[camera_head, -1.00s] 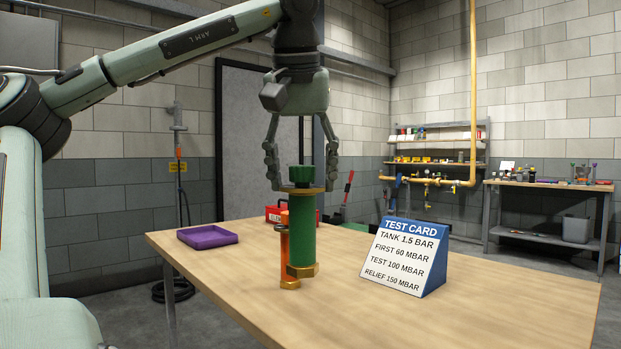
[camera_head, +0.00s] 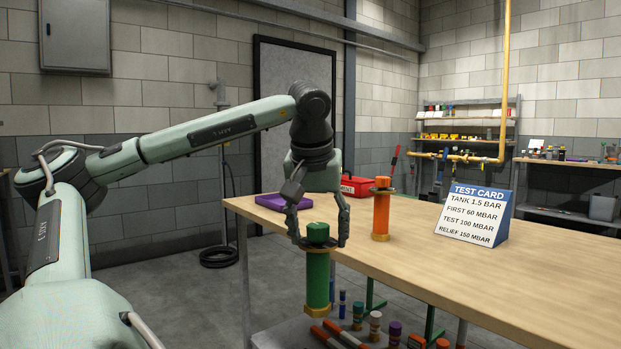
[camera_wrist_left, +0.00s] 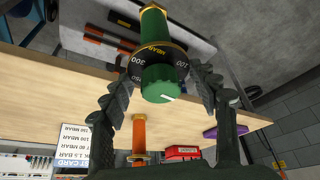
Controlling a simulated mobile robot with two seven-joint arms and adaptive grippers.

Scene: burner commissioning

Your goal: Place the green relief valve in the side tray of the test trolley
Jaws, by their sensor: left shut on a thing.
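The green relief valve (camera_head: 318,278) is a green cylinder with a brass collar, a brass foot and a dark green knob. My left gripper (camera_head: 319,240) is shut on it at the collar below the knob and holds it upright, clear of the wooden table's left edge. In the left wrist view the valve (camera_wrist_left: 154,24) sits between the fingers, with a dark numbered dial around its knob. Below it in the head view, a grey tray-like surface (camera_head: 274,338) holds several small parts; I cannot tell whether it is the trolley's side tray. My right gripper is out of view.
On the wooden table (camera_head: 480,275) stand an orange cylinder (camera_head: 381,214), the test card (camera_head: 475,216), a red box (camera_head: 355,186) and a purple tray (camera_head: 283,202). Orange-handled tools (camera_head: 345,334) lie below the table edge. The floor left of the table is open.

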